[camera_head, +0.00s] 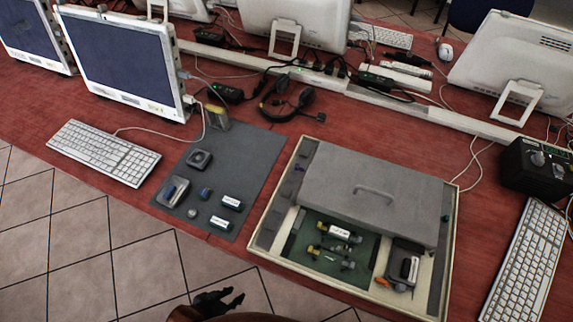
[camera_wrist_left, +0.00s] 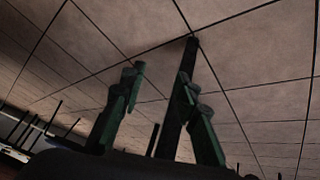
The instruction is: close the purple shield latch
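A grey shield cover (camera_head: 345,195) with a handle (camera_head: 375,194) lies over the back part of a cream-edged tray (camera_head: 262,237). A small purple piece (camera_head: 300,168) shows at the tray's left side, beside the cover. It looks like the purple latch, but it is too small to tell its position. My left gripper (camera_head: 238,295) is over the tiled floor in front of the table, well apart from the tray. In the left wrist view its two fingers (camera_wrist_left: 162,78) stand apart with nothing between them. My right gripper is in neither view.
Connectors lie on the green board (camera_head: 310,249) at the tray's front. A grey mat (camera_head: 250,155) with several small parts lies left of the tray. Keyboards (camera_head: 104,152), monitors (camera_head: 125,60), a headset (camera_head: 287,100) and a black box (camera_head: 537,167) stand around it.

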